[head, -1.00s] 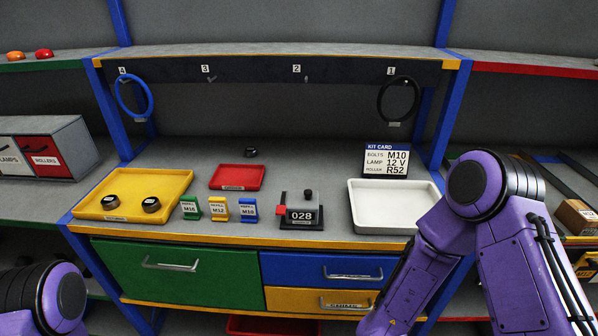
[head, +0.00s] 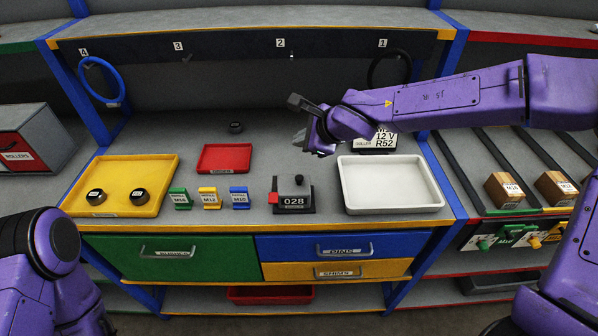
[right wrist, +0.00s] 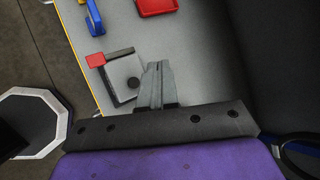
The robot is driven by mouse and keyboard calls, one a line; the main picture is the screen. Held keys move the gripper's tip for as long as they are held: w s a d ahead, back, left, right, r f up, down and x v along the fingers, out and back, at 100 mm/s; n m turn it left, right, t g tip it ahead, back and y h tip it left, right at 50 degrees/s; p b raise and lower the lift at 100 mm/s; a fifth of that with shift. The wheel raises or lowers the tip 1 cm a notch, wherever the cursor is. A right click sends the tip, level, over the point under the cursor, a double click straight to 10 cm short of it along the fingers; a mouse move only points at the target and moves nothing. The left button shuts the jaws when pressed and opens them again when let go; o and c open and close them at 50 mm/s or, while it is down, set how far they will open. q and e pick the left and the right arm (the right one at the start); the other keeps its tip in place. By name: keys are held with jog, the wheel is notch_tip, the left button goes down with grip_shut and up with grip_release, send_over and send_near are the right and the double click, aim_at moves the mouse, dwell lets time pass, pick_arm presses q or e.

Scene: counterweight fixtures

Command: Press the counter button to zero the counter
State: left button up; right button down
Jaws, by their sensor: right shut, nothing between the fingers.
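The counter (head: 294,201) is a small dark box reading 028 near the front of the bench. It has a black knob (head: 299,180) on top and a red tab (head: 273,198) at its left side. In the right wrist view the counter (right wrist: 122,72) shows from above, with its round black knob (right wrist: 133,82) and red tab (right wrist: 96,60). My right gripper (head: 300,137) is shut and empty, above and behind the counter, apart from it. In the right wrist view its closed fingers (right wrist: 155,80) appear beside the knob. My left gripper is out of view.
A white tray (head: 391,205) stands right of the counter. Blue (head: 239,197), yellow (head: 210,198) and green (head: 180,198) labelled holders stand left of it. A red tray (head: 224,169) and yellow tray (head: 108,210) lie farther left. A kit card (head: 386,141) is partly hidden behind my right arm.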

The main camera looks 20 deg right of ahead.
jog(key=shift+a, duration=0.1)
jog(key=b, duration=0.7)
send_near(297, 176)
jog(key=w+f, duration=0.1)
jog(key=w+a, duration=0.1)
jog(key=w, duration=0.1)
jog(key=w+a+f, duration=0.1)
jog(key=w, duration=0.1)
jog(key=shift+a+f, duration=0.2)
jog(key=shift+f, duration=0.1)
jog(key=shift+s, duration=0.1)
dwell(0.9)
jog(key=shift+f, duration=0.4)
jog(key=shift+f+b, duration=0.75)
jog(key=shift+f, duration=0.15)
dwell(0.7)
dwell(0.3)
jog(key=shift+r+p, duration=1.3)
jog(key=shift+p, duration=0.1)
